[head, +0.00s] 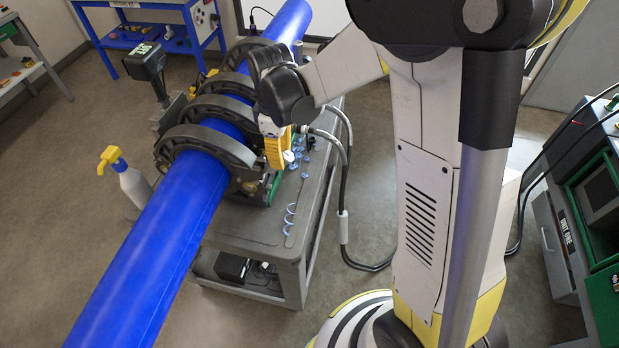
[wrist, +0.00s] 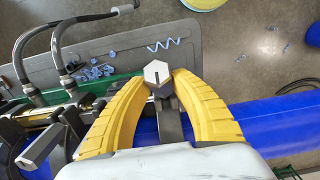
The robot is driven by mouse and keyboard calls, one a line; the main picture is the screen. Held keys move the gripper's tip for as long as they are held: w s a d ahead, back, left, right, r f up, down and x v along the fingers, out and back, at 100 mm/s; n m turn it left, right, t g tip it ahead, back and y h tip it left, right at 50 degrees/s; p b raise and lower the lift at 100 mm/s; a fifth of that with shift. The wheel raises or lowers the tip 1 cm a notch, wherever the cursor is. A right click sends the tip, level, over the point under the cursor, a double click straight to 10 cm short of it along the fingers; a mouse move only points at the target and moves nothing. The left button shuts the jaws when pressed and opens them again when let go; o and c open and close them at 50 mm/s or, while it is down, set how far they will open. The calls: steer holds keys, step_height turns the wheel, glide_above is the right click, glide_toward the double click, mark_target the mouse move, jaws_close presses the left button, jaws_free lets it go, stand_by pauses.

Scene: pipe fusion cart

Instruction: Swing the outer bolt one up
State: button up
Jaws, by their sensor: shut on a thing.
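My gripper (wrist: 159,80) is shut on the outer bolt (wrist: 156,72) in the wrist view. Its two yellow fingers curve in from both sides and their tips meet around the light grey hexagonal bolt head. The dark bolt shank (wrist: 171,122) runs back between the fingers towards the blue pipe. In the head view my gripper (head: 275,150) shows as a yellow patch beside the near clamp (head: 208,143); the bolt is hidden there by the gripper and arm.
The blue pipe (head: 160,255) lies through several dark clamps on a grey cart (head: 255,235). Another bolt (wrist: 40,148) sits left of my fingers. Hoses (wrist: 55,50), blue bits and a pale spiral (wrist: 165,44) lie beyond. A spray bottle (head: 130,180) stands left of the pipe.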

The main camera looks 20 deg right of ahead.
steer(key=shift+a, duration=0.1)
steer(key=shift+w+a+r+p, duration=0.3)
steer(key=shift+w+a+r, duration=0.4)
steer(key=shift+a, duration=0.25)
steer(key=shift+w+a+r, duration=0.25)
steer(key=shift+w+a, duration=0.15)
steer(key=shift+a, duration=0.05)
steer(key=shift+w+a+r, duration=0.15)
steer(key=shift+w+a, duration=0.15)
steer(key=shift+a, duration=0.15)
steer(key=shift+w+a+r, duration=0.15)
steer(key=shift+w+a, duration=0.6)
steer(key=shift+a, duration=0.35)
